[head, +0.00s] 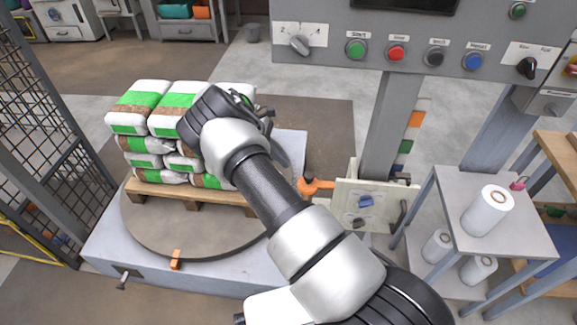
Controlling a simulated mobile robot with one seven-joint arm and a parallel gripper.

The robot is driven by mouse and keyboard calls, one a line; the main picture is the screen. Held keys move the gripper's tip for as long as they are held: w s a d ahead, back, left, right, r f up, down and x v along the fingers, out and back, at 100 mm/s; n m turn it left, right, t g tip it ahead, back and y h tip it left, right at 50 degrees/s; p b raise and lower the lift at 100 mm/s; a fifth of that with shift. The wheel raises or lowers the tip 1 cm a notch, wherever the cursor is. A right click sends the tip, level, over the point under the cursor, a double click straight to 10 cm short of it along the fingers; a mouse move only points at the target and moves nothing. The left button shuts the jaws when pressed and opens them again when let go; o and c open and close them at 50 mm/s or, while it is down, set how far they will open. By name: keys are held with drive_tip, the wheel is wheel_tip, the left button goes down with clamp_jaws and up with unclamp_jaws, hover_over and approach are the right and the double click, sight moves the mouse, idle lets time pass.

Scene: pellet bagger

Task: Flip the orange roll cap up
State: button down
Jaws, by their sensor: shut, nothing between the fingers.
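An orange part (316,186), which looks like the roll cap, sticks out sideways at the left of the pale carriage plate (375,190) beside the grey mast. It lies roughly level; my forearm passes just left of it and may hide some of it. My gripper (266,112) is at the far end of my arm, above and left of the orange part, in front of the stacked bags. It is shut and empty, clearly apart from the orange part in the picture. My wrist hides much of it, and the fingertips are hard to make out.
White and green bags (140,100) are stacked on a wooden pallet (160,192) on the round turntable (150,230). A control panel (330,52) hangs above. A grey stand (530,240) with white rolls is at right, a mesh fence (40,130) at left.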

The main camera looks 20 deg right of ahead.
sight(317, 181)
drive_tip(key=b+x, duration=0.1)
drive_tip(key=x, duration=0.7)
drive_tip(key=shift+d+f, duration=0.25)
drive_tip(key=shift+f, duration=0.1)
drive_tip(key=shift+s, duration=0.1)
